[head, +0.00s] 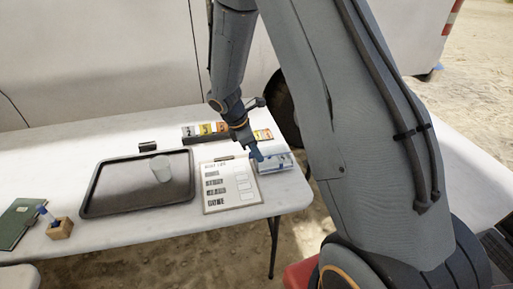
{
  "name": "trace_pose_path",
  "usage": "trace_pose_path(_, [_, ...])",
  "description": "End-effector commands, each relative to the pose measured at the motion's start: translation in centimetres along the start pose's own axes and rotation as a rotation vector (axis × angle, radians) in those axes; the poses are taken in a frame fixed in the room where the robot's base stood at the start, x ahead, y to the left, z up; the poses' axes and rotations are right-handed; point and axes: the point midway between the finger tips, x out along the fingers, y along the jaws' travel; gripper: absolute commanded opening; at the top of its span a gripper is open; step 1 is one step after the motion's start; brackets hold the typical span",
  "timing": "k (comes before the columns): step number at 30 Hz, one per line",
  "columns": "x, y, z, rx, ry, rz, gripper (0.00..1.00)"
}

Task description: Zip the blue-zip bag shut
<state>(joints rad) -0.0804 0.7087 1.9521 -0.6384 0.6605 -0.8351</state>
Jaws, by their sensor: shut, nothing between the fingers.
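The blue-zip bag (275,163) lies flat near the right end of the white table. It is pale and clear with a blue strip along its upper edge. My gripper (256,156) points down at the bag's upper left corner, by the blue strip. The gripper is shut with nothing seen between its fingers. I cannot tell whether the fingertips touch the bag. How far the zip is closed is too small to see.
A clipboard sheet (231,187) lies just left of the bag. A dark tray (115,194) holds a clear cup (161,168). A green book (20,222) and a wooden block (60,229) are at the left. The table's right edge is close to the bag.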

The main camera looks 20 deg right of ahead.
Motion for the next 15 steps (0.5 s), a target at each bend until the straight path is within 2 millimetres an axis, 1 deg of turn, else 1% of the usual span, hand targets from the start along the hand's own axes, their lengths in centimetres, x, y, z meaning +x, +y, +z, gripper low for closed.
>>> trace_pose_path(1, [1.0, -0.2, 0.0, -0.001, 0.000, -0.004, 0.00])
trace_pose_path(3, [2.3, -0.2, 0.1, 0.000, 0.000, -0.005, 0.00])
trace_pose_path(8, [5.0, -0.1, 0.0, 0.000, 0.000, -0.004, 0.00])
trace_pose_path(12, [5.7, -0.1, 2.0, 0.005, 0.002, -0.002, 0.00])
trace_pose_path(15, [6.1, -0.1, 3.0, 0.004, 0.001, -0.001, 0.00])
